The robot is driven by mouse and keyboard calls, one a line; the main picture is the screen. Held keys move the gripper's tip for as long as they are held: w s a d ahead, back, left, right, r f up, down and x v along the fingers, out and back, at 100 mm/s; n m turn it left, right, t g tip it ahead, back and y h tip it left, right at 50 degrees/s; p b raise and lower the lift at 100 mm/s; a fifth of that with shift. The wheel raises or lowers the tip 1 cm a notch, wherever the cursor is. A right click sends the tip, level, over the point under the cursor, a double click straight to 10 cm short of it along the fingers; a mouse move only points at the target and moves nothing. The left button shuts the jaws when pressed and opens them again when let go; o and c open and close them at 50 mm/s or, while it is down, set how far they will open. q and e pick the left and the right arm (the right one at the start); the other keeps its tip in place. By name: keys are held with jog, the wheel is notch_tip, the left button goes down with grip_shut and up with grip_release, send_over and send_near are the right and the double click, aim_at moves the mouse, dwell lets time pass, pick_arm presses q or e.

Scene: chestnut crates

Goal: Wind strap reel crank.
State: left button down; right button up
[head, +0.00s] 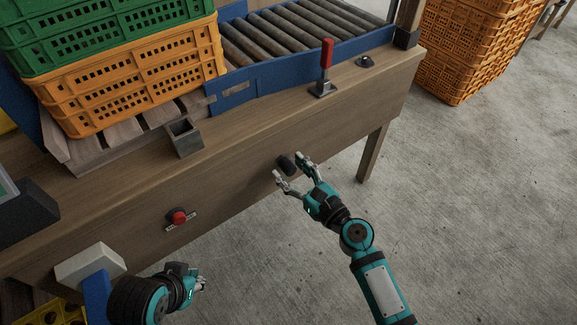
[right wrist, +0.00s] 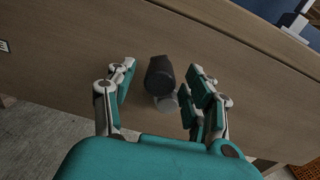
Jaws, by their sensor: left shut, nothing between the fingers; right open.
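The crank's dark handle (head: 287,163) sticks out from the front board of the wooden bench. In the right wrist view the dark handle (right wrist: 159,74) is a short cylinder with a grey piece (right wrist: 168,103) at its lower end. My right gripper (head: 291,168) is open, with its fingers on either side of the handle; in the wrist view (right wrist: 162,73) gaps show between handle and fingers. The rest of the reel and the strap cannot be made out. My left gripper (head: 199,286) is shut and empty at the lower left, away from the crank.
A red button (head: 179,216) sits on the bench front (head: 235,188). A red-handled lever (head: 326,65) stands on the bench top near the roller conveyor (head: 290,32). Orange (head: 130,93) and green crates are stacked at upper left, more orange crates (head: 465,50) at upper right. The floor at right is clear.

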jog(key=shift+w+a, duration=0.4)
jog(key=shift+w, duration=0.05)
jog(key=shift+r, duration=0.1)
grip_shut()
